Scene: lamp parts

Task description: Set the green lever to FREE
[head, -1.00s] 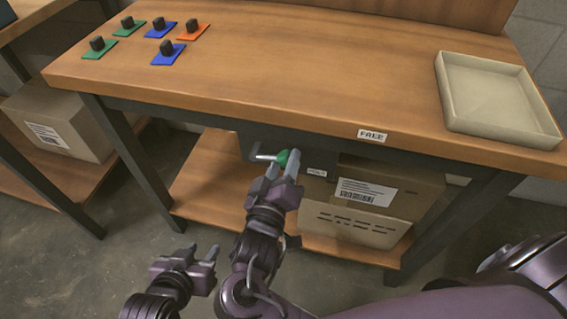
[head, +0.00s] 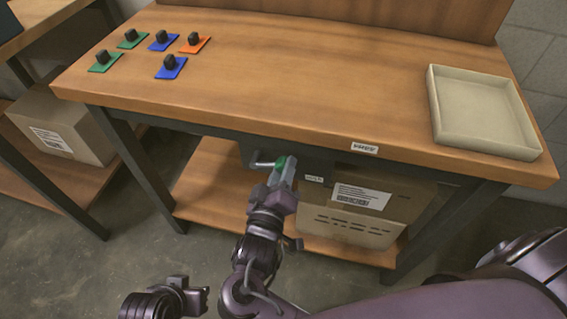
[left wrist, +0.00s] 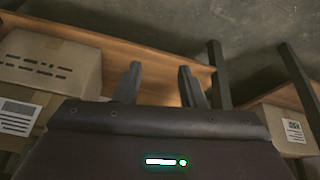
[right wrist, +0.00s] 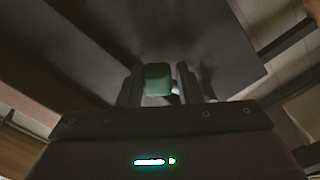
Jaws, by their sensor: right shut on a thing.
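The green lever has a grey bent rod (head: 263,164) and a green knob (head: 280,162); it sits beneath the front of the workbench. My right gripper (head: 284,170) is shut on the green knob. In the right wrist view the knob (right wrist: 157,79) sits between the two fingers, below a dark panel. A FREE label (head: 365,148) is on the bench's front edge, right of the lever. A second small label (head: 314,178) is lower, near the lever; its text is unreadable. My left gripper (head: 205,298) is low at the bottom left, and its fingers (left wrist: 160,85) are apart and empty.
The workbench (head: 300,90) carries several dark knobs on coloured plates (head: 171,67) at the back left and a beige tray (head: 485,150) at the right. Cardboard boxes (head: 350,215) stand on the shelf below, right of my right gripper. Another bench with a box (head: 62,125) is at the left.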

